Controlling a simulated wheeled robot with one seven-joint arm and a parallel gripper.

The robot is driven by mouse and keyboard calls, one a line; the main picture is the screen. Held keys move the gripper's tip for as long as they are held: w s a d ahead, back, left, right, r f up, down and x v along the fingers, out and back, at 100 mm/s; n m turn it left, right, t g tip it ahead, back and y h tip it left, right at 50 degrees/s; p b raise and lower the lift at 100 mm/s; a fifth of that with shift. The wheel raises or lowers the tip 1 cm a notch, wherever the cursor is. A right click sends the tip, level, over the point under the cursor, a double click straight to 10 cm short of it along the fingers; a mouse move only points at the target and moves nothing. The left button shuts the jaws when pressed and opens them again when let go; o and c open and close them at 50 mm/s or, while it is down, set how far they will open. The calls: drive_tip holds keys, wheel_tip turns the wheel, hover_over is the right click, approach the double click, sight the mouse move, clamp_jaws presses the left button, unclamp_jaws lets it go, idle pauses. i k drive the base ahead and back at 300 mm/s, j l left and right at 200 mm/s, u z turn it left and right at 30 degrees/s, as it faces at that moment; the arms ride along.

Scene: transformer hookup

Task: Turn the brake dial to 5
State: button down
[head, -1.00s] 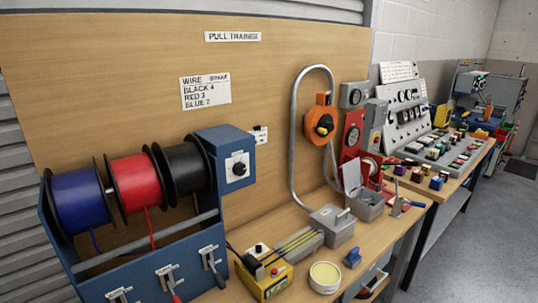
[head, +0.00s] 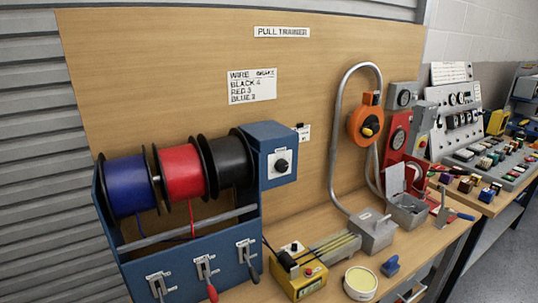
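The brake dial (head: 281,165) is a black knob on a white plate. It sits on the front of the blue box (head: 268,137) at the right end of the spool rack. The numbers around the knob are too small to read, so I cannot tell its setting. A white card (head: 251,86) on the board is headed wire and brake and lists black, red and blue with a number each; the numbers are hard to read. The rack holds a blue spool (head: 126,186), a red spool (head: 181,171) and a black spool (head: 231,161). My gripper is not in view.
Three levers, one of them red-handled (head: 207,278), stand on the rack's front below the dial. A yellow control box (head: 298,281), a round tin (head: 360,283) and a grey metal box (head: 373,233) stand on the bench to the right. The space before the dial looks clear.

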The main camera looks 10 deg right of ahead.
sight(281, 166)
drive_tip(key=i+u, duration=0.2)
drive_tip(key=u, duration=0.2)
drive_tip(key=i+l+u, duration=0.1)
drive_tip(key=u, duration=0.25)
drive_tip(key=i, duration=0.05)
